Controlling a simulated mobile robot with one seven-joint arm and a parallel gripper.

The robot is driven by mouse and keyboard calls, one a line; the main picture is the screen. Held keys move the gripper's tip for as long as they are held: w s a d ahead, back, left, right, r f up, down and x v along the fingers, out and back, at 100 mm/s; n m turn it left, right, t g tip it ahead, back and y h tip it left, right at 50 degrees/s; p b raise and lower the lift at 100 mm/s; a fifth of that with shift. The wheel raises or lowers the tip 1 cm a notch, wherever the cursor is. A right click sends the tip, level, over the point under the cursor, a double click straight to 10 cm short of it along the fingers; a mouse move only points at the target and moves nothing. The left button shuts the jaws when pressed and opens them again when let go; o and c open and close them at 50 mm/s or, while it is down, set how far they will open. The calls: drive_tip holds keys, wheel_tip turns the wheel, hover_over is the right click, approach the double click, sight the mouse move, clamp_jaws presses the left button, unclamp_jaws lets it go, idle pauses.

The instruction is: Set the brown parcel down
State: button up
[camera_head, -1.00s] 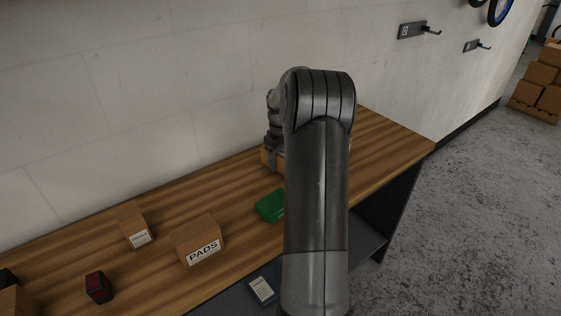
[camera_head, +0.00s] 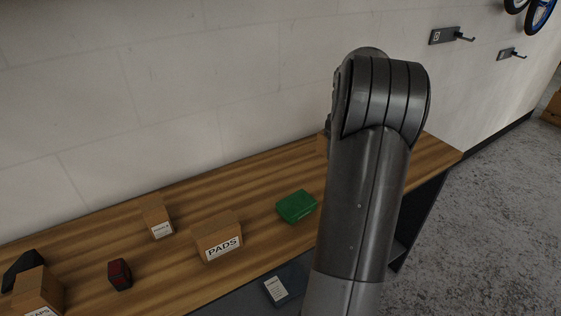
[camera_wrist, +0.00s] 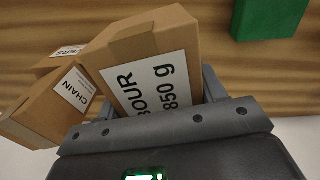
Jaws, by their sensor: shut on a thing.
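The brown parcel (camera_wrist: 150,65) is a cardboard box with a white label reading "BOUR" and "850 g", partly cut off by my gripper. My gripper (camera_wrist: 158,95) is shut on it in the wrist view, with a finger showing at its right side. The parcel hangs tilted in the picture over the wooden worktop (camera_wrist: 218,75); whether it touches the wood I cannot tell. In the head view my arm hides the gripper. A small brown box edge (camera_head: 322,144) shows left of my arm; which box it is I cannot tell.
A box labelled CHAIN (camera_wrist: 45,110) and another box (camera_wrist: 57,60) lie close left of the parcel. A green box (camera_head: 297,206) sits on the worktop, also in the wrist view (camera_wrist: 268,16). A PADS box (camera_head: 218,238) stands further left. Bare wood lies between.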

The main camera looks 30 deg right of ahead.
drive_tip(key=shift+s+r, duration=0.1)
drive_tip(key=shift+r, duration=0.1)
drive_tip(key=w+a+n, duration=0.4)
drive_tip(key=w+a, duration=0.6)
drive_tip(key=a, duration=0.4)
drive_tip(key=n, duration=1.1)
hover_over(89, 251)
wheel_tip(89, 251, down, 7)
drive_tip(key=shift+w+r, duration=0.1)
drive_tip(key=shift+w, duration=0.05)
drive_tip(key=shift+f, duration=2)
drive_tip(key=o, duration=1.6)
drive_tip(key=shift+f, duration=0.2)
